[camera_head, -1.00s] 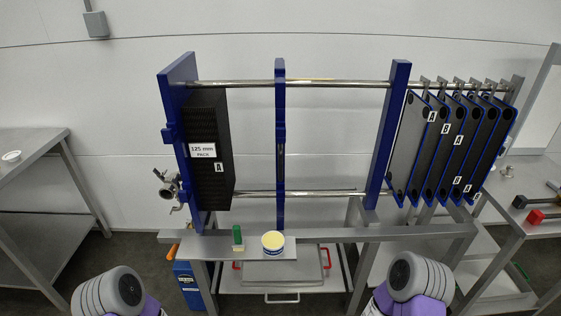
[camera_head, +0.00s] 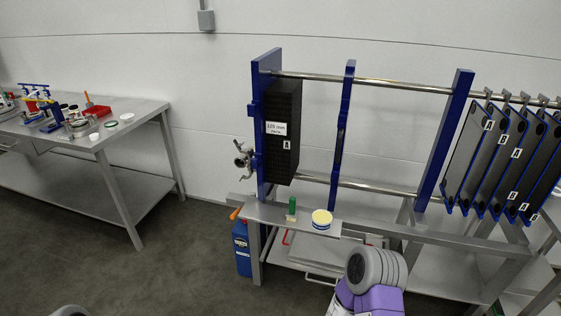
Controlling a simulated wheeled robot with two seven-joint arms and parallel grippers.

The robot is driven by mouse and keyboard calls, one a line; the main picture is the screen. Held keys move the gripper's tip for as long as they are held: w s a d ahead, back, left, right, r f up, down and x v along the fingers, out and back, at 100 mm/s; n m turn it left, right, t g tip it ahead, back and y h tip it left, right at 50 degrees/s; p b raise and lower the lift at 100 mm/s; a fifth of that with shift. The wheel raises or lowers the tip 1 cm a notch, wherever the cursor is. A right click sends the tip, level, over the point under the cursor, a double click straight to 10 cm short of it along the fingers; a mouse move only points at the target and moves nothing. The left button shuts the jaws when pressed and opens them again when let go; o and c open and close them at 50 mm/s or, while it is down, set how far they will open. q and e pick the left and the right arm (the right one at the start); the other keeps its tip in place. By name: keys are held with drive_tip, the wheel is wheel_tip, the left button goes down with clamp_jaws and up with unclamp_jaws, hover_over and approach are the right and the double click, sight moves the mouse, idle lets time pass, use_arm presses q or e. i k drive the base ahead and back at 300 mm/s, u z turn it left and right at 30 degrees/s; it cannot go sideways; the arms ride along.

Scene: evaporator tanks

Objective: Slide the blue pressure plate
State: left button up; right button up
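The blue pressure plate (camera_head: 342,135) is the narrow upright blue plate hanging on the two horizontal steel bars (camera_head: 400,88). It stands between the blue end plate (camera_head: 266,125) with the black plate pack (camera_head: 285,150) on the left and the blue upright (camera_head: 444,138) on the right. There is open space on both sides of it along the bars. A purple and grey part of one of my arms shows at the bottom, below the frame. Neither gripper is in view.
Several blue-edged plates (camera_head: 490,165) hang at the far right. A tub (camera_head: 322,219) and a green-handled brush (camera_head: 292,208) sit on the front shelf (camera_head: 262,212). A steel table (camera_head: 120,145) with tools stands at left. Open floor (camera_head: 190,270) lies between.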

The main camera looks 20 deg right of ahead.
sight(347, 89)
drive_tip(key=u, duration=0.4)
drive_tip(key=k, duration=0.6)
drive_tip(key=i, duration=1.85)
drive_tip(key=z, duration=1)
